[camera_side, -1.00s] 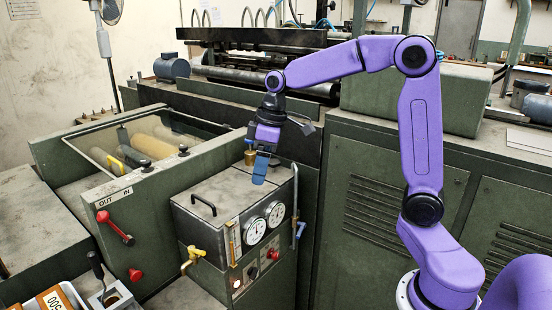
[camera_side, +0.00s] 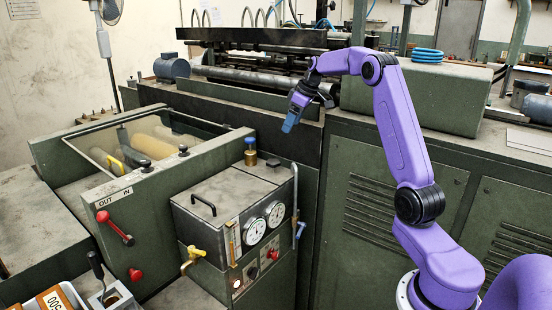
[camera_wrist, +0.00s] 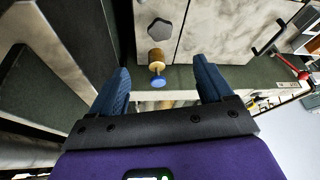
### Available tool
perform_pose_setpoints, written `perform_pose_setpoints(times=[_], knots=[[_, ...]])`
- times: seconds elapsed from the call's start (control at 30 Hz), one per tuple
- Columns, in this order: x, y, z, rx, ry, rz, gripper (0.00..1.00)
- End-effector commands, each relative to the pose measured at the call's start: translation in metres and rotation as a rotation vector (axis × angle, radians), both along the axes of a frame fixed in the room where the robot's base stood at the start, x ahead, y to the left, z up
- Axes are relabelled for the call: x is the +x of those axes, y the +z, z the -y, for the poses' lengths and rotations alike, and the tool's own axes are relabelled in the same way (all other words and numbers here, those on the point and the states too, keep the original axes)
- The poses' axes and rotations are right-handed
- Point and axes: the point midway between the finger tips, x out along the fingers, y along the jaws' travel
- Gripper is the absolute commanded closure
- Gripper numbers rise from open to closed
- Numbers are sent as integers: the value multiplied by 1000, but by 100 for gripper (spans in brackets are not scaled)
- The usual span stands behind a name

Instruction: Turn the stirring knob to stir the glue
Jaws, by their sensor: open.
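A dark lobed knob (camera_side: 273,162) sits on top of the grey box with gauges (camera_side: 225,190). In the wrist view the dark knob (camera_wrist: 159,30) lies beyond my fingertips, on the pale lid. I cannot tell for sure that it is the stirring knob. My gripper (camera_side: 288,124) hangs in the air above and behind the box, tilted down, touching nothing. In the wrist view my gripper (camera_wrist: 162,70) is open, its two blue fingers apart with nothing held. No glue is visible.
A brass fitting (camera_side: 250,155) with a blue top stands behind the box lid; in the wrist view the brass fitting (camera_wrist: 156,62) shows between my fingers. A black handle (camera_side: 203,204) rises from the lid. A red lever (camera_side: 115,228) is on the left machine. Dark machinery stands behind my gripper.

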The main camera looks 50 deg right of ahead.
Motion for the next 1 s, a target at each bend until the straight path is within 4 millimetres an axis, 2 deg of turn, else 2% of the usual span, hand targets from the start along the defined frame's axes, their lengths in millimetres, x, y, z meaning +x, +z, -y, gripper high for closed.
perform_pose_setpoints(times=[0.7,1.0], knots=[[47,-122,-14,2,0,-5,20],[57,-144,-16,1,-1,-1,20]])
